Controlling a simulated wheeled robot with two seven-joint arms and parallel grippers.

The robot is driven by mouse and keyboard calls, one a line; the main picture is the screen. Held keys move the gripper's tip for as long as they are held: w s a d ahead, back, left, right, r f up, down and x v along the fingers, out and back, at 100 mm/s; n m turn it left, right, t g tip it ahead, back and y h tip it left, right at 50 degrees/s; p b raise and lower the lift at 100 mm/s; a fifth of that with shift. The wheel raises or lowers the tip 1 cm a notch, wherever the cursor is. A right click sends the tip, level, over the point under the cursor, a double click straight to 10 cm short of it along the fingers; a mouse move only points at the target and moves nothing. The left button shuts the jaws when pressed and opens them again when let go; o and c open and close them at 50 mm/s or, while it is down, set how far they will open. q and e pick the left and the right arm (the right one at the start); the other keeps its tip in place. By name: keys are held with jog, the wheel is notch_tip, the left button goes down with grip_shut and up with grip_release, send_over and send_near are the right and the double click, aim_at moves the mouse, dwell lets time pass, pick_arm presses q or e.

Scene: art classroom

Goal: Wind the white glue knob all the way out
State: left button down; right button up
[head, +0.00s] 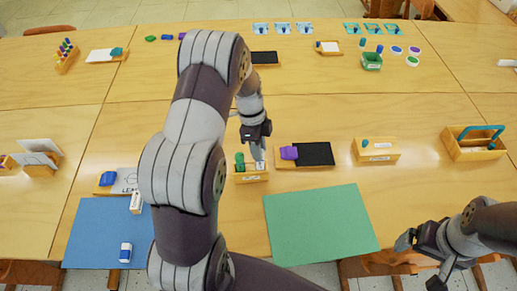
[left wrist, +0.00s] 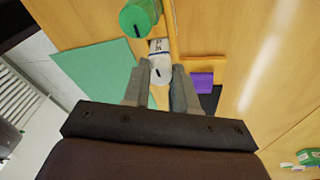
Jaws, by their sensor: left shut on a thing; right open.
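The white glue knob (head: 261,165) stands at the right end of a small wooden holder (head: 251,178) in the middle of the table. In the left wrist view the round white knob (left wrist: 160,69), with a dark mark on top, is between my fingers. My left gripper (head: 258,150) points down from above and is shut on the knob. A green knob (head: 240,161) stands beside it in the same holder and also shows in the left wrist view (left wrist: 139,18). My right gripper (head: 424,262) is open and empty at the lower right, away from the holder.
A purple block (head: 288,152) on a black-topped wooden board (head: 316,154) is close on the right. A green mat (head: 321,223) lies in front, a blue mat (head: 85,237) further left. A wooden box (head: 376,150) and a handled caddy (head: 473,148) stand to the right.

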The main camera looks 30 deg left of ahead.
pick_arm(q)
jog(key=shift+m, duration=0.4)
jog(key=c, duration=0.9)
grip_release()
jog(key=shift+o, duration=0.2)
jog(key=p+v, duration=0.6)
jog(key=v, duration=0.6)
jog(key=shift+r, duration=0.3)
jog(key=shift+w, duration=0.1)
